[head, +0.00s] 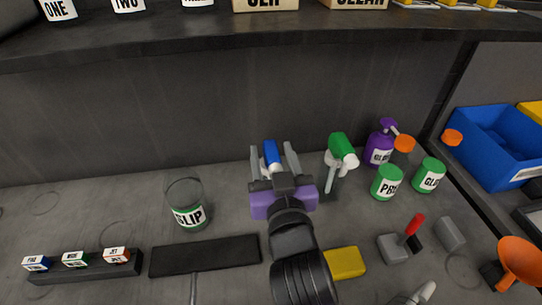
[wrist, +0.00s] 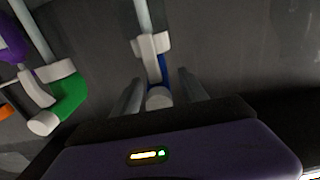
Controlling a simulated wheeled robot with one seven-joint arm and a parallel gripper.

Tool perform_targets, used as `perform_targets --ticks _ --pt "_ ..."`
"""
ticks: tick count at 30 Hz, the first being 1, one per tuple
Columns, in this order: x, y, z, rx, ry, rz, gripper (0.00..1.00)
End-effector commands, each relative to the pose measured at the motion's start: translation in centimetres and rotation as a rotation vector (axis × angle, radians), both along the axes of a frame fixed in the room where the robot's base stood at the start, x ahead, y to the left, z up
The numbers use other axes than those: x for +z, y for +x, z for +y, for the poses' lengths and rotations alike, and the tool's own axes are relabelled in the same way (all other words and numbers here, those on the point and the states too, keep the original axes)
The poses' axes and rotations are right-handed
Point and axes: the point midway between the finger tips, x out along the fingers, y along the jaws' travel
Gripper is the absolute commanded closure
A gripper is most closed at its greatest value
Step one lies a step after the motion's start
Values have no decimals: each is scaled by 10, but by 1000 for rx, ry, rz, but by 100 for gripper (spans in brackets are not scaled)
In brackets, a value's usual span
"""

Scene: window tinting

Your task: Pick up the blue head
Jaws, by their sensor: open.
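The blue head (head: 271,152), a blue and white spray head, stands toward the back of the bench in the head view. In the wrist view the blue head (wrist: 155,70) lies ahead, with its white nozzle end close to the camera and a pale tube beyond it. My gripper (head: 275,152) is open, with one grey finger on each side of the blue head. In the wrist view my gripper's fingers (wrist: 161,88) also flank it, with a visible gap at least on the right. Contact on the left cannot be told.
A green spray head (head: 342,146) stands just to the right, with a purple bottle (head: 380,145) and green-labelled jars (head: 387,183) beyond. A clear SLIP container (head: 187,210) is to the left. A dark shelf (head: 220,40) overhangs the back. A yellow block (head: 345,262) lies in front.

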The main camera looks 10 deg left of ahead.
Motion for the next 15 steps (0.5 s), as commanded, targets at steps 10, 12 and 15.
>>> perform_targets --ticks 10,12,15 --pt "-1 16 4 0 -1 1 49" --pt "-1 16 4 0 -1 1 51" --pt "-1 15 4 0 -1 1 71"
